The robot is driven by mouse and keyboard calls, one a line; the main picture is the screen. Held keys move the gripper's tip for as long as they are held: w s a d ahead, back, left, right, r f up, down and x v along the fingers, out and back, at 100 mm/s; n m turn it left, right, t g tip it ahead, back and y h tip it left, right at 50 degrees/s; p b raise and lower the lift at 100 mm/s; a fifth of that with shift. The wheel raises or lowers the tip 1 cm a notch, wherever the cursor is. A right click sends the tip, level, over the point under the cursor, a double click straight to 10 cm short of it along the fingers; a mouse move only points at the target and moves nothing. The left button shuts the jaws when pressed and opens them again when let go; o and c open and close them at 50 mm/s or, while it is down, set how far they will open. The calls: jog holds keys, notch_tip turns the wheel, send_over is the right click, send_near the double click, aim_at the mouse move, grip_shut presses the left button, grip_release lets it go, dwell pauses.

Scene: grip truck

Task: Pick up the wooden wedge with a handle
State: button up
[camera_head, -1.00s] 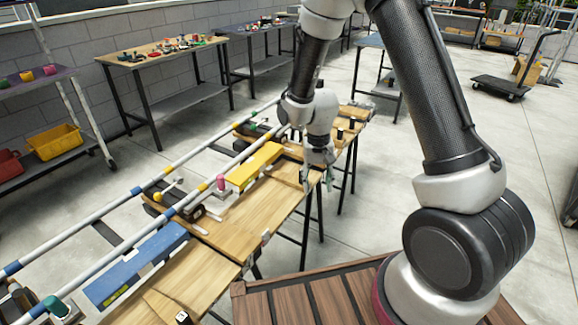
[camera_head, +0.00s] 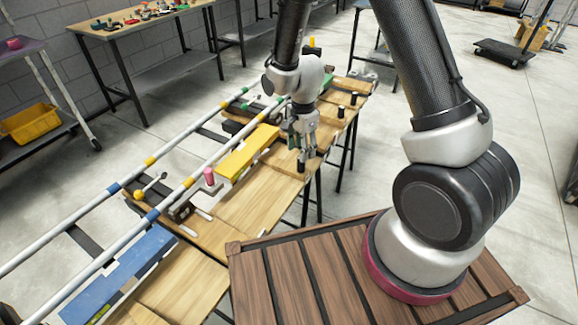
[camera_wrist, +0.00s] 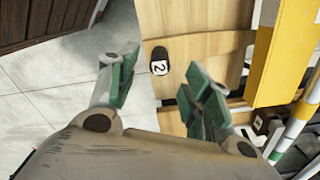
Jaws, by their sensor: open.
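A wooden wedge with a short black handle (camera_wrist: 159,60) marked "2" shows in the wrist view, between and beyond my fingertips. In the head view a black handle (camera_head: 301,167) stands just below my gripper (camera_head: 302,152), near the table's front edge. The wedge's outline is hard to tell from the wood around it. My gripper (camera_wrist: 162,64) is open and empty, with its green-padded fingers spread on either side of the handle in the picture. I see no contact. Two more black handles (camera_head: 340,112) (camera_head: 353,99) stand farther back on the wooden table.
A yellow block (camera_head: 248,152) and long striped rails (camera_head: 160,205) lie left of the gripper. A pink knob (camera_head: 209,176) and a blue block (camera_head: 120,272) are nearer. My wooden-slatted base is in front. Open floor lies to the right of the table.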

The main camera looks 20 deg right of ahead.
aim_at(301, 165)
notch_tip(301, 165, down, 8)
jog(key=shift+w+d+r, duration=0.1)
jog(key=shift+d, duration=0.05)
grip_shut()
dwell(0.4)
